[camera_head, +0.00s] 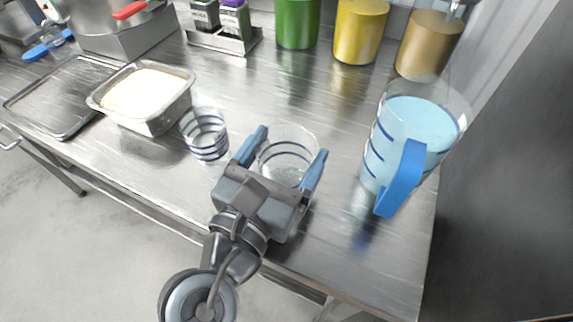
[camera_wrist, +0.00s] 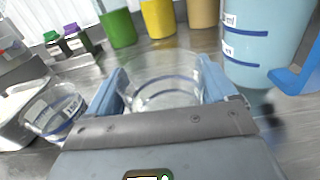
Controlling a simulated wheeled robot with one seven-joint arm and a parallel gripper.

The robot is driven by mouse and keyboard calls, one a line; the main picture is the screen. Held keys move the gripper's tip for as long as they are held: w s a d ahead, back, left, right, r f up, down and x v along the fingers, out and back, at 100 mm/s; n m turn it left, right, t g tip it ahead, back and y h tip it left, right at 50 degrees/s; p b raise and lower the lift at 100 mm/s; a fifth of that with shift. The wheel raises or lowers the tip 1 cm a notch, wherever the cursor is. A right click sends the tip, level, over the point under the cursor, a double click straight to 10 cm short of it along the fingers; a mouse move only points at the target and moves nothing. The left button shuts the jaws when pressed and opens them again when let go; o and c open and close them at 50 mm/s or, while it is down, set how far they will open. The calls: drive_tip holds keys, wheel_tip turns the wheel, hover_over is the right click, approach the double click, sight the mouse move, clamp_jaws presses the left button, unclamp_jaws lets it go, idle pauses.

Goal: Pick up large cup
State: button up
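The large cup (camera_head: 289,158) is clear with blue bands and stands upright near the front edge of the steel table. My gripper (camera_head: 284,158) has its blue fingers spread wide, one on each side of this cup. In the wrist view the cup (camera_wrist: 163,92) sits between the fingers, and I cannot tell whether they touch it. My gripper's body hides the cup's lower front. A smaller clear cup with blue bands (camera_head: 205,136) stands to the left, apart from my gripper; it also shows in the wrist view (camera_wrist: 56,112).
A big jug of bluish liquid (camera_head: 414,125) with a blue handle stands close on the right. A steel pan of rice (camera_head: 160,122) and an empty tray (camera_head: 92,66) are on the left. Green (camera_head: 297,22), yellow (camera_head: 360,30) and tan (camera_head: 428,45) canisters line the back.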

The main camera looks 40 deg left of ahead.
drive_tip(key=c, duration=0.6)
drive_tip(key=shift+r, duration=0.1)
